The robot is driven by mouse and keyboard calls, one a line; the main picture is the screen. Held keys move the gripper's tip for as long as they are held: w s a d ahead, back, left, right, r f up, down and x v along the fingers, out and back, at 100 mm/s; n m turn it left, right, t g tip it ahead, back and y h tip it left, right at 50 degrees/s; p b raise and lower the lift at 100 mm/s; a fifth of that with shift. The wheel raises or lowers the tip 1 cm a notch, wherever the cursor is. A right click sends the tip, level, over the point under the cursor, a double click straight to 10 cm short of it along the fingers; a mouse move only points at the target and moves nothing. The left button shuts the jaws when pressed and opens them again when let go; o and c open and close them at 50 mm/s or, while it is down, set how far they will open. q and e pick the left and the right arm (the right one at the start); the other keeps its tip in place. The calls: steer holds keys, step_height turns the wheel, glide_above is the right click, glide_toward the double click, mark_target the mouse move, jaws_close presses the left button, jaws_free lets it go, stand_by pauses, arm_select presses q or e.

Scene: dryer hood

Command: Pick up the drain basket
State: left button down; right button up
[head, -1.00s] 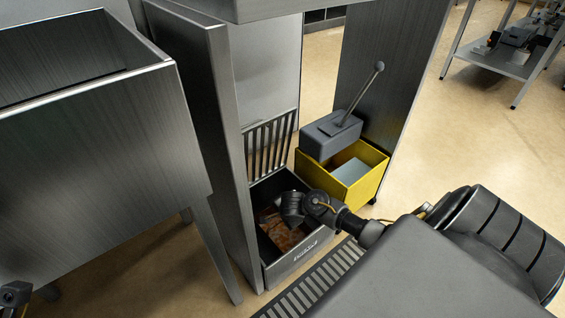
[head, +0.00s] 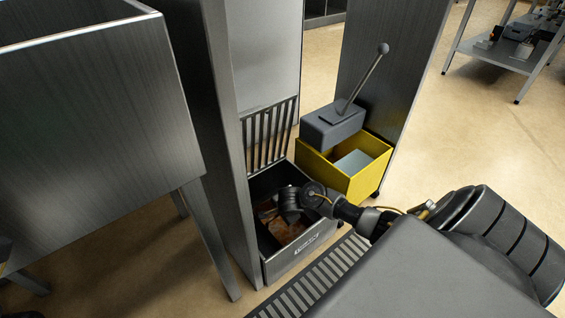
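A dark open box (head: 300,259) with a pale label on its front wall stands low between the steel panels; I take it for the drain basket, but cannot be sure. Brown, rusty-looking matter (head: 287,232) lies inside it. My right gripper (head: 277,212) reaches in from the right and points down into the box, over the brown matter. Its fingers are small and dark, partly hidden by the wrist, so I cannot tell whether they are open or touch anything. My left gripper's fingers are not visible; only a dark sliver shows at the left edge.
An upright slatted grate (head: 268,135) stands behind the box. A yellow bucket (head: 345,182) with a grey block and lever (head: 334,127) is close on the right. Steel panels (head: 215,150) hem the left. A floor grate (head: 315,282) runs in front.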

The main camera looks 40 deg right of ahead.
jaws_close()
stand_by(1.2)
